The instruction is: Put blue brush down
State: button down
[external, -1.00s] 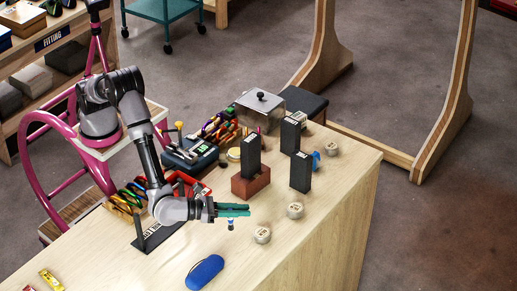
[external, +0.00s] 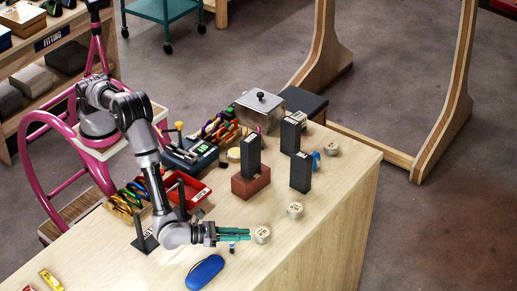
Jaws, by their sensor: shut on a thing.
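My gripper (external: 240,235), with green fingers, is low over the front part of the wooden table, pointing right. It is shut on the blue brush (external: 232,246), of which only a small blue and dark end shows below the fingers. The rest of the brush is hidden by the fingers. I cannot tell whether its lower end touches the table.
A blue oval case (external: 205,272) lies just in front of my gripper. A pale round tin (external: 262,235) is close to the fingertips, with another tin (external: 295,210) beyond. A red tray (external: 195,190) and a dark block on a red-brown brick (external: 250,187) stand behind. The front right table is clear.

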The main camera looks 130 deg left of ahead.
jog(key=shift+f, duration=0.15)
jog(key=c, duration=0.8)
grip_release()
